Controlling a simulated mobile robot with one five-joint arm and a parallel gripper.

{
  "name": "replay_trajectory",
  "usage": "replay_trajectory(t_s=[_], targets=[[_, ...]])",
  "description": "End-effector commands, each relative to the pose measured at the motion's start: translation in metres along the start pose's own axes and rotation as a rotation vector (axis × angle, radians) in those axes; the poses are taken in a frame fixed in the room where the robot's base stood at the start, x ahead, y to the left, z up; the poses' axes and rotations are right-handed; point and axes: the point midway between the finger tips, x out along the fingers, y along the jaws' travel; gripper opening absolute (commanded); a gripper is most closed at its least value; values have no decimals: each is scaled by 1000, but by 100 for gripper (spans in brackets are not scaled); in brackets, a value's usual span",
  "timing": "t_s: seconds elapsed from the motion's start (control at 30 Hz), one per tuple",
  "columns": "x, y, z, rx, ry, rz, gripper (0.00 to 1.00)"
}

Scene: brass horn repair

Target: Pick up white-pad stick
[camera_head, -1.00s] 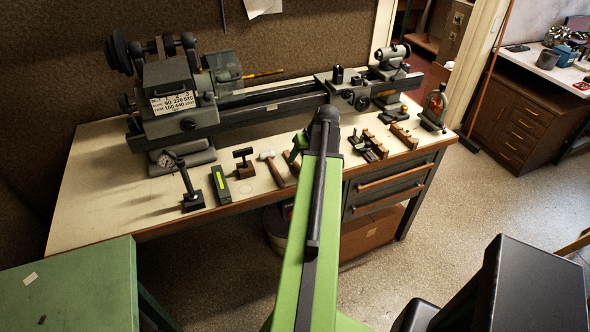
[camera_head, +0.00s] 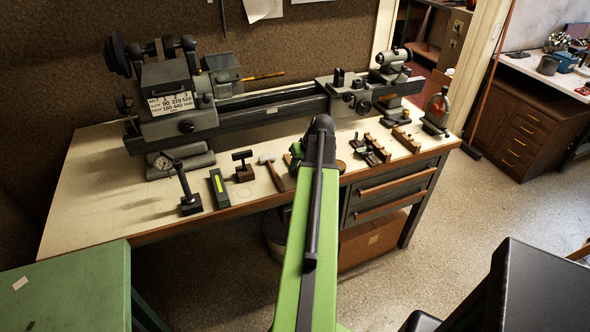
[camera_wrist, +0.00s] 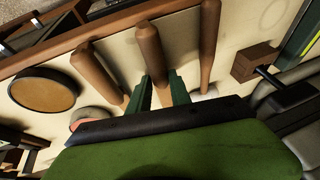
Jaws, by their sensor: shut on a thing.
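In the wrist view, three wooden handles lie side by side near the table's front edge. My gripper (camera_wrist: 160,94) has its two green fingers on either side of the middle wooden stick (camera_wrist: 149,47) and is shut on it. The far end of this stick is hidden behind my gripper, so its pad colour does not show. The left wooden stick (camera_wrist: 98,72) runs towards a partly hidden pale and reddish end. The right handle belongs to a hammer (camera_wrist: 209,45). In the head view, my gripper (camera_head: 297,150) is mostly hidden behind my arm, over the bench's front part.
The hammer (camera_head: 277,179) lies close to my gripper. A wooden block with a dark T-shaped tool (camera_head: 244,172) and a dial gauge stand (camera_head: 190,203) are to the left. A round dark-rimmed piece (camera_wrist: 42,90) is near. The lathe (camera_head: 270,112) fills the bench's back.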

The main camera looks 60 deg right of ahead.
Motion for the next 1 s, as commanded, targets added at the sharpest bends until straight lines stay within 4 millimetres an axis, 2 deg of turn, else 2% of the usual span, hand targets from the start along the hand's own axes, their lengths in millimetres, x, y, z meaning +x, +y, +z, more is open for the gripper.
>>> replay_trajectory(t_s=[0.27,0.47,0.6,0.7,1.0], targets=[[-4,0,-2,0,0,0,0],[-24,-5,-10,1,0,0,0],[-48,-10,-20,1,0,0,0],[-58,14,-35,4,1,2,0],[-97,70,-72,3,0,1,0]])
